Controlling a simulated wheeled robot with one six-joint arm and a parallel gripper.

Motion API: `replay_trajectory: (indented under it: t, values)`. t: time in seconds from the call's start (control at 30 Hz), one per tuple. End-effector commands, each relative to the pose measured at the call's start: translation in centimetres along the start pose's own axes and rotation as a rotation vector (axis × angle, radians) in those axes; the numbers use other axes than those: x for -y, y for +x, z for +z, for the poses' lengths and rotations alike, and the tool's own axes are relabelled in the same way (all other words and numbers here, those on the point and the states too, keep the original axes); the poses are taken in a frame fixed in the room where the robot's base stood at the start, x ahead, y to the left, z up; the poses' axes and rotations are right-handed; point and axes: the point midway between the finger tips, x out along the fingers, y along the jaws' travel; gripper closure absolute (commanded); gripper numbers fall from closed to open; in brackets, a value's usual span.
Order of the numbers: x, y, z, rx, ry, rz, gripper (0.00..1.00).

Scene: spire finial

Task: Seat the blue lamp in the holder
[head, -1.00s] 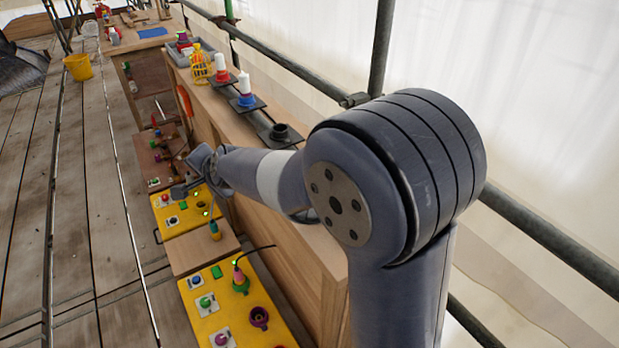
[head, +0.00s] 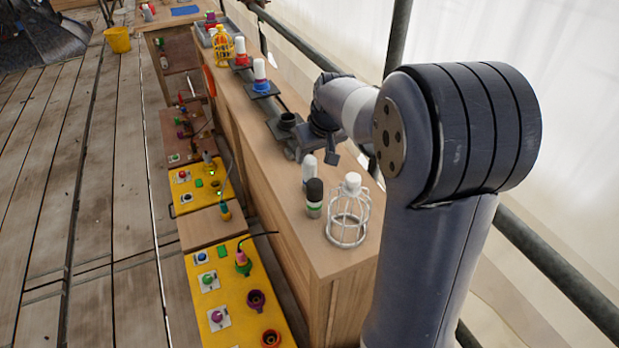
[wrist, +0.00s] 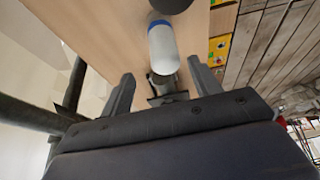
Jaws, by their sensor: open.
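A white-domed lamp with a blue band (wrist: 163,48) stands on the bench in the wrist view, just beyond and between my fingertips. It seems to be the pale cylinder (head: 309,165) below my gripper in the head view, where its blue is hard to make out. My gripper (head: 317,153) is open and empty over the bench; both fingers show in the wrist view (wrist: 160,74). A dark, empty-looking round holder (head: 286,121) sits on the bench just beyond my gripper. Another white lamp with a blue base (head: 260,74) stands upright on a dark plate farther back.
A black cylinder with a green band (head: 314,197) and a white wire cage (head: 348,210) stand near the lamp. A red-and-white lamp (head: 239,50) and yellow cage (head: 221,42) stand farther back. Yellow panels (head: 215,275) lie lower left; a rail runs along the right.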

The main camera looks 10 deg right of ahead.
Motion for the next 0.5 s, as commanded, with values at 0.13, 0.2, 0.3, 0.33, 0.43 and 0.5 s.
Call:
replay_trajectory:
  t: [0.13, 0.2, 0.3, 0.33, 0.43, 0.5]
  values:
    - [0.1, 1.2, 0.0, 0.000, 0.001, -0.001, 0.41]
    - [0.2, 1.8, 0.1, 0.001, 0.001, -0.002, 0.41]
    - [0.6, 3.2, 0.1, 0.004, 0.001, -0.003, 0.41]
    - [0.7, 3.7, 0.2, 0.004, 0.001, -0.003, 0.41]
    - [0.8, 5.1, 0.1, 0.002, 0.002, -0.002, 0.41]
    - [0.8, 5.9, 0.1, 0.002, 0.003, -0.002, 0.41]
